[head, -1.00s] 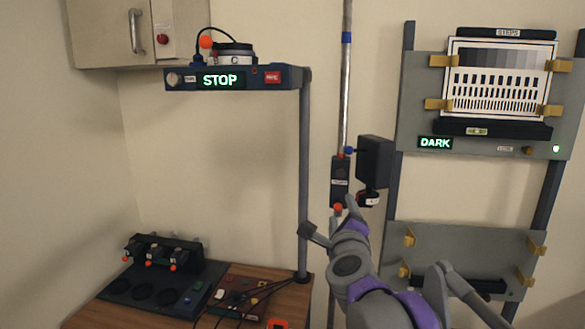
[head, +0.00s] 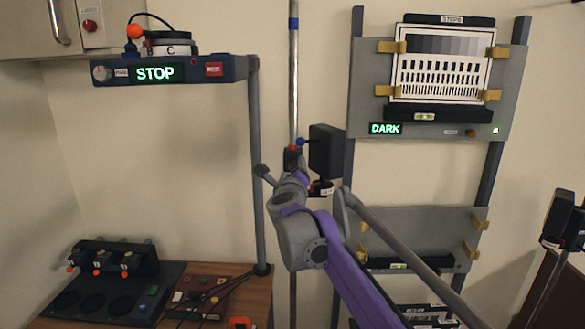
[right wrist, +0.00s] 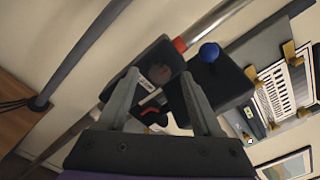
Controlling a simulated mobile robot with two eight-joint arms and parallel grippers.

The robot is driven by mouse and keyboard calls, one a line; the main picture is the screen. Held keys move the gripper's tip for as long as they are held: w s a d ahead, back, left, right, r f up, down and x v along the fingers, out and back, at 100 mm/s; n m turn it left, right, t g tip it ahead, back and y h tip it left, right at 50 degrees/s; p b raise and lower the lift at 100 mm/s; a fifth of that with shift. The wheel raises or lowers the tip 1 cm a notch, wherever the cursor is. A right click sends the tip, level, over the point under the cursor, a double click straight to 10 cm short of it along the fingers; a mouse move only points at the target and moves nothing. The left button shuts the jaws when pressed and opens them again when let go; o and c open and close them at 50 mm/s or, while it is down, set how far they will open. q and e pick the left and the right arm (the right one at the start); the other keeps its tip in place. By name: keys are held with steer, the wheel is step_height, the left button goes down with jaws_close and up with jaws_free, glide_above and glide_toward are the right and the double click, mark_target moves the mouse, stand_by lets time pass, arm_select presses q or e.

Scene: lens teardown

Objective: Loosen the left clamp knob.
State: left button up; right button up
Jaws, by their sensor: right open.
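The left clamp (head: 292,158) is a dark block on the left metal pole, with a black lamp box (head: 326,152) at its right. A round blue knob (head: 301,142) sticks out at its top; the right wrist view shows the same blue knob (right wrist: 209,52) above and right of my fingers, untouched. My right gripper (right wrist: 158,98) is open, its fingers pointing at the clamp. The labelled clamp body (right wrist: 158,70) and a red piece (right wrist: 153,117) show between the fingers. In the head view my arm hides the lower clamp. My left gripper is out of view.
A grey post carries a shelf with a STOP display (head: 155,73) to the left. A wooden bench (head: 258,293) with a black panel (head: 135,302) stands below. A chart board (head: 365,105) stands at right. Another lamp head (head: 558,218) is at far right.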

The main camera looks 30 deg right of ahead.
steer(key=shift+w+d, duration=0.15)
steer(key=shift+w, duration=0.1)
jaws_close()
